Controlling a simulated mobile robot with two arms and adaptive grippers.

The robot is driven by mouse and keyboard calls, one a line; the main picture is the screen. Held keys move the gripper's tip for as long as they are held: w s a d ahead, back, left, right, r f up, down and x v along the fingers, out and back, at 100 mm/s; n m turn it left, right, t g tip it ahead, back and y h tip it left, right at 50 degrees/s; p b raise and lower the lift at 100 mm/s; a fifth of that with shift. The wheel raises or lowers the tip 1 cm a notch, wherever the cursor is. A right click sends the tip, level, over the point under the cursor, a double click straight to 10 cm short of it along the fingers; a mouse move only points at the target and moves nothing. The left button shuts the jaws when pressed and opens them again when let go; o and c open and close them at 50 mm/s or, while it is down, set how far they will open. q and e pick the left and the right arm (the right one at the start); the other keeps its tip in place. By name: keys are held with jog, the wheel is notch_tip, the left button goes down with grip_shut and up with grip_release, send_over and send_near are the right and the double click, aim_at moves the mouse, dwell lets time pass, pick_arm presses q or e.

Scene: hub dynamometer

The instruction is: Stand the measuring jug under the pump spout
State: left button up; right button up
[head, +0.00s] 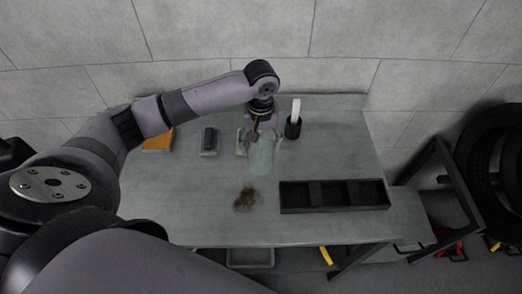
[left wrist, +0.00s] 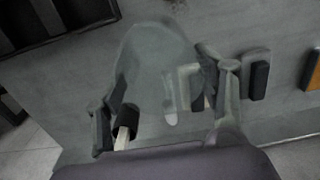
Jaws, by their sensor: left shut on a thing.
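A pale, translucent measuring jug (head: 262,156) is at the back middle of the grey workbench. My left gripper (head: 262,124) comes down from above and is shut on the jug near its top. In the left wrist view the jug (left wrist: 150,48) lies between the two fingers of the gripper (left wrist: 165,95). I cannot tell whether the jug's base touches the bench. I cannot make out a pump spout in either view. My right gripper is not in view.
A black cup (head: 293,129) with a pale upright piece stands close right of the jug. A dark block (head: 209,140) and an orange item (head: 158,140) lie left. A black compartment tray (head: 334,209) lies front right. A dark stain (head: 245,199) marks the otherwise clear front middle.

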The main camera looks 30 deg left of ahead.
aim_at(260, 153)
pick_arm(q)
jog(key=shift+f, duration=0.4)
jog(key=shift+s+f, duration=0.1)
jog(key=shift+f, duration=0.15)
notch_tip(260, 153, down, 3)
jog(key=shift+f+p, duration=0.15)
jog(key=shift+p, duration=0.15)
jog(key=shift+f, duration=0.3)
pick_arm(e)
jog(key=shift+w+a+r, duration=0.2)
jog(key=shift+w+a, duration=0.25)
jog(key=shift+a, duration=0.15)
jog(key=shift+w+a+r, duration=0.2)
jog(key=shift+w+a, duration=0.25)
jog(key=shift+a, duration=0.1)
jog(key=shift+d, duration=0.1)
pick_arm(q)
jog(key=o, duration=1.1)
jog(key=shift+d+f, duration=0.1)
jog(key=shift+f, duration=0.05)
jog(key=shift+c, duration=0.2)
jog(key=o, duration=0.5)
jog(key=shift+c, duration=0.2)
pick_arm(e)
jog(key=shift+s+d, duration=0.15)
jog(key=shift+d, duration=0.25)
